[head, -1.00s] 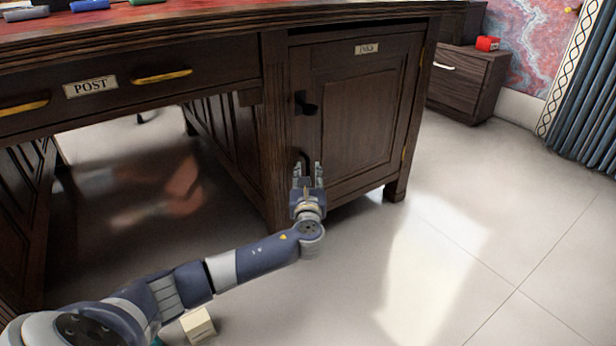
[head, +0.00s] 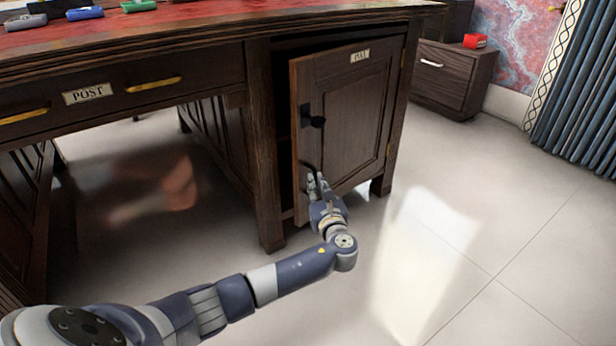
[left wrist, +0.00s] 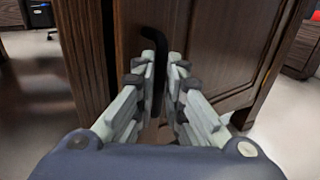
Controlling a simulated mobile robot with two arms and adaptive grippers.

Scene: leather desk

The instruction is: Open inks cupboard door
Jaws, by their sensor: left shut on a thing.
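The inks cupboard door (head: 352,128) is dark panelled wood with a small label near its top. It stands partly open, hinged on its right, with a dark gap at its left edge. The cupboard's inside is mostly hidden in shadow. My right gripper is not in view.
The desk (head: 130,50) has a drawer labelled POST (head: 88,93) left of the cupboard. A low cabinet (head: 452,78) with a red box (head: 475,41) and a blue curtain (head: 585,100) stand at right. The floor before the door is clear.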

